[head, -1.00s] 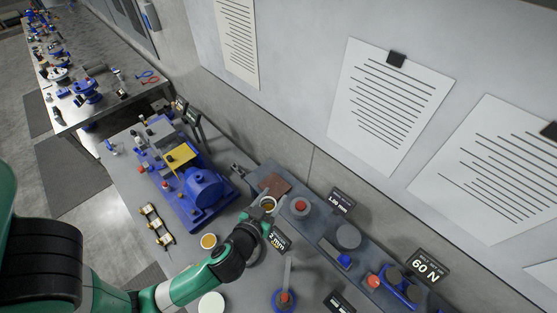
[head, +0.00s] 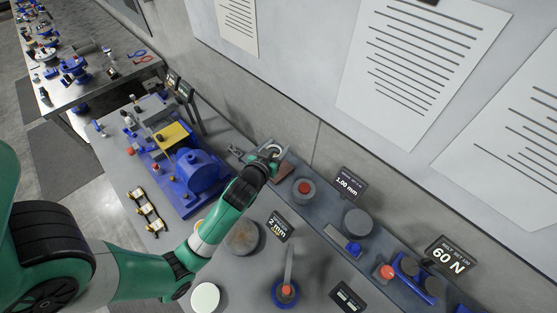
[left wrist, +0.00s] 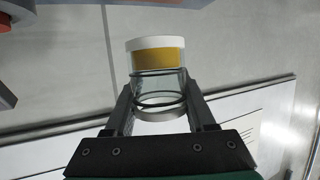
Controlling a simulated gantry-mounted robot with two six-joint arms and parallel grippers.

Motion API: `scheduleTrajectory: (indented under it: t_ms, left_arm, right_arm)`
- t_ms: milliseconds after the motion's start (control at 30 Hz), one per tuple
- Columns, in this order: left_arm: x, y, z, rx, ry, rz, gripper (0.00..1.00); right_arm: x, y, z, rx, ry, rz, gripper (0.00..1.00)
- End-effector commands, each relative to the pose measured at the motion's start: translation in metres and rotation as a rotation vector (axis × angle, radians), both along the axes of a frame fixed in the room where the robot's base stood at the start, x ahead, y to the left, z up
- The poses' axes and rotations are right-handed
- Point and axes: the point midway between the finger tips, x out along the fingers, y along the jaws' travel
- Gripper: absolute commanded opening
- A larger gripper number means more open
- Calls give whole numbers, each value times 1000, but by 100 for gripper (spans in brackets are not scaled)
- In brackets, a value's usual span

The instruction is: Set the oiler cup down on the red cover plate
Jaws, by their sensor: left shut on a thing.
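My left gripper (head: 267,158) is shut on the oiler cup (left wrist: 156,83), a clear glass cup with an amber band and a white end, shown between the fingers in the left wrist view. In the head view only a pale ring of the cup (head: 271,149) shows at the gripper tip. The red cover plate (head: 285,173), dull brownish red, lies on the grey raised ledge beside and partly behind the gripper. I cannot tell from these views whether the cup touches the plate. My right gripper is not in view.
A blue machine (head: 196,170) with a yellow block stands left of my left arm. A red button (head: 304,187), a grey disc (head: 357,222) and a "1.00 mm" sign (head: 348,183) stand right of the plate. The wall rises close behind the ledge.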

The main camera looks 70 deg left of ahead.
Motion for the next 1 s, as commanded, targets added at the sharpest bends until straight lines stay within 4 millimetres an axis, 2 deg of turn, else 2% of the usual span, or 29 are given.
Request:
scheduleTrajectory:
  t_ms: [100, 333, 567, 967, 1000]
  left_arm:
    - [7, 12, -14, 0, -3, 1, 0]
    - [10, 17, -21, 1, -3, -1, 0]
    - [12, 19, -54, 0, -1, -2, 0]
    - [12, 19, -60, 1, -3, -2, 0]
    - [12, 19, -61, 0, -2, -1, 57]
  right_arm:
    - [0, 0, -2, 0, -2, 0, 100]
    - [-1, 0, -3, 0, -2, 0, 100]
    - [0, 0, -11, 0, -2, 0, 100]
    - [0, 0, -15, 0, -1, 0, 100]
    - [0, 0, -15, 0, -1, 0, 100]
